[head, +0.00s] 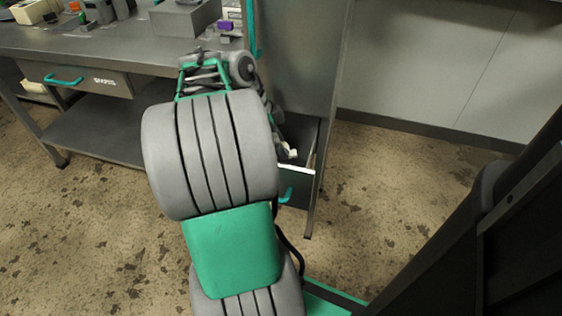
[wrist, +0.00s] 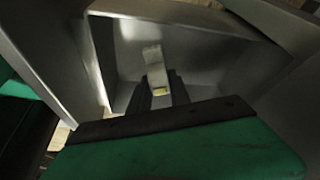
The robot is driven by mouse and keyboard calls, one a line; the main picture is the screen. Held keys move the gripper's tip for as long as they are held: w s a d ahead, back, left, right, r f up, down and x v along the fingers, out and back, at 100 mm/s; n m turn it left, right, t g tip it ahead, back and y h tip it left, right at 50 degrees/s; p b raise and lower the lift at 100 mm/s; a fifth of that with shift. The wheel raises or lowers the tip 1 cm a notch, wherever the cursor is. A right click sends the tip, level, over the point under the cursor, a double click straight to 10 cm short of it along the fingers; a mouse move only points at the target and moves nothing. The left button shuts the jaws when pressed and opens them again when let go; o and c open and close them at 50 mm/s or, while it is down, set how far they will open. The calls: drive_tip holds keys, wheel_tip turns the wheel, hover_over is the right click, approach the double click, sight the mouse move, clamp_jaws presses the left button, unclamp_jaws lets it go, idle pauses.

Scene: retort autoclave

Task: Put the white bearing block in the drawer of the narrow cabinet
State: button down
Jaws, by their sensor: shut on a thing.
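The white bearing block (wrist: 153,58) is between the fingers of my gripper (wrist: 161,88), which is shut on it. In the wrist view the block and fingertips are within the walls of the open drawer (wrist: 106,70), over its grey floor. I cannot tell whether the block touches the floor. In the head view the drawer (head: 297,172) is pulled out low on the narrow cabinet (head: 298,60), with a teal handle on its front. A small pale piece, likely the block (head: 290,152), shows beside my arm there. My arm hides most of the gripper.
A grey workbench (head: 110,45) stands at the left with a closed drawer (head: 75,79) and several items on top. A grey box (head: 184,17) sits near its right end. Open floor (head: 400,190) lies right of the cabinet.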

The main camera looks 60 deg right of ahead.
drive_tip(key=shift+f+b, duration=0.9)
drive_tip(key=shift+f, duration=1.25)
drive_tip(key=c, duration=1.2)
unclamp_jaws()
drive_tip(key=shift+r, duration=0.15)
drive_tip(key=p+v, duration=0.6)
drive_tip(key=v, duration=0.6)
